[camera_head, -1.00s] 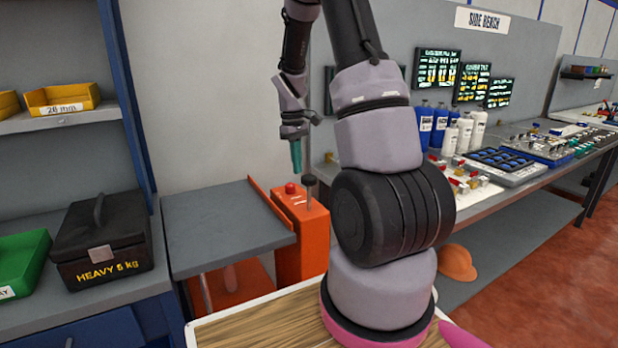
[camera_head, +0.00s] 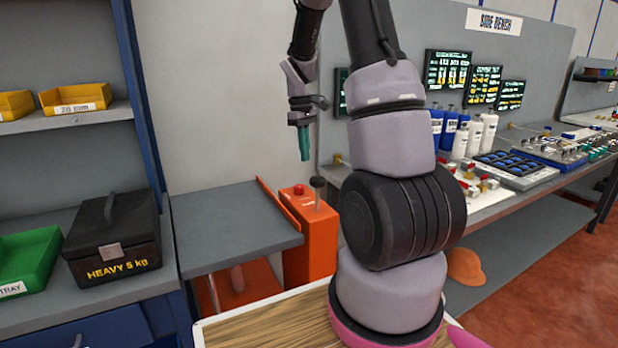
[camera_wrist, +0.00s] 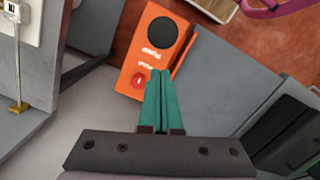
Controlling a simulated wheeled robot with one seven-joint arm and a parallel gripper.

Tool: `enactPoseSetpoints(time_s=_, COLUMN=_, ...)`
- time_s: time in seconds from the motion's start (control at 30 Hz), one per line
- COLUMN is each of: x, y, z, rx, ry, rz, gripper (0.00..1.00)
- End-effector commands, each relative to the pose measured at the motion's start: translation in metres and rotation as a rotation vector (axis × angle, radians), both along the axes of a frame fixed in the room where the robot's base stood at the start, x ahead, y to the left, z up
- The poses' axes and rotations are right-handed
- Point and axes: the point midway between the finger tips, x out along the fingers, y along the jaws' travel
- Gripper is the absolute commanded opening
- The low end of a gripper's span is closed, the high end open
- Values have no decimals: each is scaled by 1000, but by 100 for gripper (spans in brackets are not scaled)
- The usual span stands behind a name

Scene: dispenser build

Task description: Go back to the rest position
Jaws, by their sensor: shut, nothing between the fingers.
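My gripper (camera_head: 304,143) hangs with its teal fingers pointing down, above and a little left of the orange dispenser post (camera_head: 313,248). In the wrist view, the teal fingers of my gripper (camera_wrist: 161,75) lie side by side, closed, with nothing between them. Below them in that view is the orange post's top (camera_wrist: 152,48), with a black round knob (camera_wrist: 163,33) and a red button (camera_wrist: 138,80). The fingers appear apart from the post.
A grey plate (camera_head: 230,225) adjoins the orange post. A black "HEAVY 5 kg" box (camera_head: 112,240) and green tray (camera_head: 28,262) stand on the left shelf. The side bench (camera_head: 500,200) at right holds bottles and parts. Open air surrounds my gripper.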

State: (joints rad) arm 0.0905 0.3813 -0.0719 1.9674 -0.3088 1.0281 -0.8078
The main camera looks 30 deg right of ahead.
Motion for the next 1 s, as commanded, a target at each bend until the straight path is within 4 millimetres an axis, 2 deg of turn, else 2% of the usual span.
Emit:
enactPoseSetpoints(time_s=0.17, x=0, y=0, z=0, rx=0, ry=-1, rz=-1, gripper=0)
enactPoseSetpoints(time_s=0.27, x=-2, y=3, z=9, rx=3, ry=-18, rz=-15, gripper=0)
enactPoseSetpoints(time_s=0.37, x=-11, y=12, z=33, rx=11, ry=-65, rz=-60, gripper=0)
enactPoseSetpoints(time_s=0.47, x=-27, y=26, z=68, rx=29, ry=-139, rz=-137, gripper=0)
enactPoseSetpoints(time_s=0.6, x=-59, y=48, z=116, rx=73, ry=-250, rz=-259, gripper=0)
enactPoseSetpoints(time_s=0.7, x=-85, y=63, z=145, rx=113, ry=-323, rz=-345, gripper=0)
enactPoseSetpoints(time_s=0.83, x=-122, y=81, z=175, rx=174, ry=-415, rz=-454, gripper=0)
enactPoseSetpoints(time_s=1.0, x=-171, y=101, z=201, rx=270, ry=-517, rz=-586, gripper=0)
